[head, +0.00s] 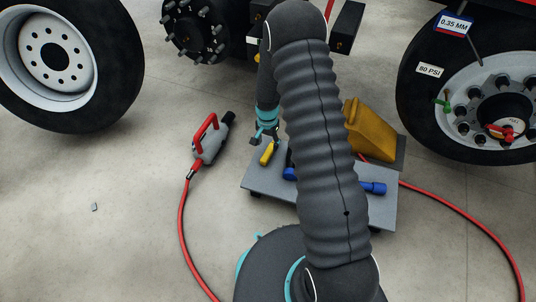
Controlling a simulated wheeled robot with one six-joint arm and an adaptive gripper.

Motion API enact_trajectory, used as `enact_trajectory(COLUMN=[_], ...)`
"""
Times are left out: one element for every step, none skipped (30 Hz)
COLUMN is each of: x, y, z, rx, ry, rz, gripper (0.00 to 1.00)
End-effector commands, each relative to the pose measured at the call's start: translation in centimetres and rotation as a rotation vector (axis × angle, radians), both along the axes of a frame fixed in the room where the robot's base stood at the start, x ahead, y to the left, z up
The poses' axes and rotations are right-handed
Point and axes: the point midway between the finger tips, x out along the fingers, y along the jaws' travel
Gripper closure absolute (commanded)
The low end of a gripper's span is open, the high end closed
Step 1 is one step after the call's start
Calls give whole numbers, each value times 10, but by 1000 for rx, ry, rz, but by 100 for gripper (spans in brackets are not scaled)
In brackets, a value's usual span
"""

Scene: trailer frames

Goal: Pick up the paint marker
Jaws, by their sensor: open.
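A yellow object (267,154), which looks like the paint marker, lies near the back left edge of the grey low platform (258,180). My gripper (264,142) is open, with teal parts, and is right at the far end of the yellow object. The view is too small to tell whether the fingers touch it. My dark ribbed arm hides much of the platform's middle.
A blue tool (373,188) lies on the platform, partly behind my arm. A yellow wedge (371,130) stands behind it. A red-handled air tool (210,140) with a red hose (181,225) lies left. Wheels (60,60) stand behind. Floor at left is mostly clear.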

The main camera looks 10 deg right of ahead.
Motion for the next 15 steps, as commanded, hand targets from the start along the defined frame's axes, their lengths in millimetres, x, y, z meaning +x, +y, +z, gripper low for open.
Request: enact_trajectory(x=[0, 0, 0, 0, 0, 0, 0, 0, 0, 0, 1, 1, 1, 1, 0], y=[0, 0, 0, 0, 0, 0, 0, -1, -1, -2, -2, -3, -3, -4, -5], z=[-5, -7, -9, -10, -11, -12, -13, -15, -18, -22, -25, -31, -35, -40, -46], rx=[0, 0, 0, 0, 0, 0, 0, 0, 0, 0, 0, 0, 1, 1, 0], ry=[0, 0, 0, 0, 0, 0, 0, 0, 0, 0, 0, 0, 1, 1, 1], rz=[0, 0, 0, 0, 0, 0, 0, 0, 0, 0, 0, 0, 0, 0, 0], gripper=[42, 42, 42, 42, 42, 42, 42, 42, 42, 42, 42, 42, 42, 42, 42])
